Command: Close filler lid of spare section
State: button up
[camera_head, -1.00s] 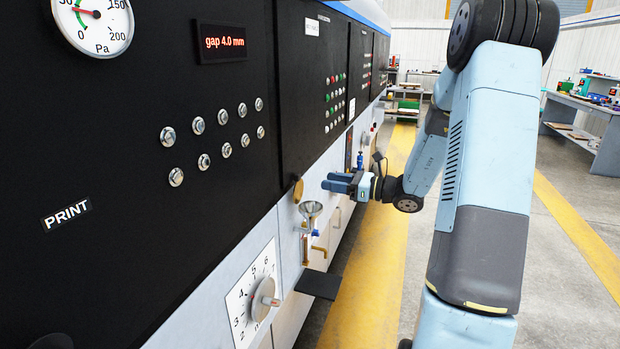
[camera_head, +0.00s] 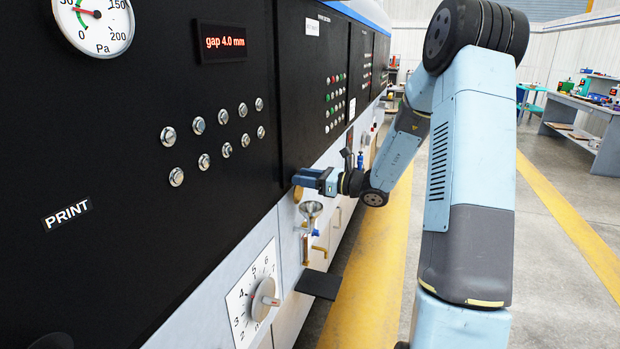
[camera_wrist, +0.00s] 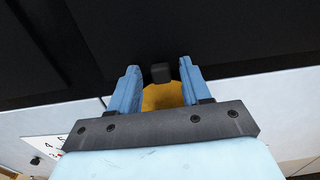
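The filler lid is a round brass-yellow disc (camera_head: 298,194) standing up above a metal funnel (camera_head: 311,208) on the printer's side. My gripper (camera_head: 306,178) is at the panel just above the funnel and partly covers the lid. In the wrist view my gripper (camera_wrist: 159,70) is open, its two blue fingers apart. The yellow lid (camera_wrist: 162,97) shows between the fingers, with a small dark block (camera_wrist: 160,72) at its top edge between the fingertips. I cannot tell whether either finger touches the lid.
A brass tap (camera_head: 319,250) and a dark shelf (camera_head: 318,284) are below the funnel. A numbered dial (camera_head: 262,297) is at its lower left. The black printer panel (camera_head: 110,260) rises close behind.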

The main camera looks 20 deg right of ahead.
grip_shut()
dwell(0.3)
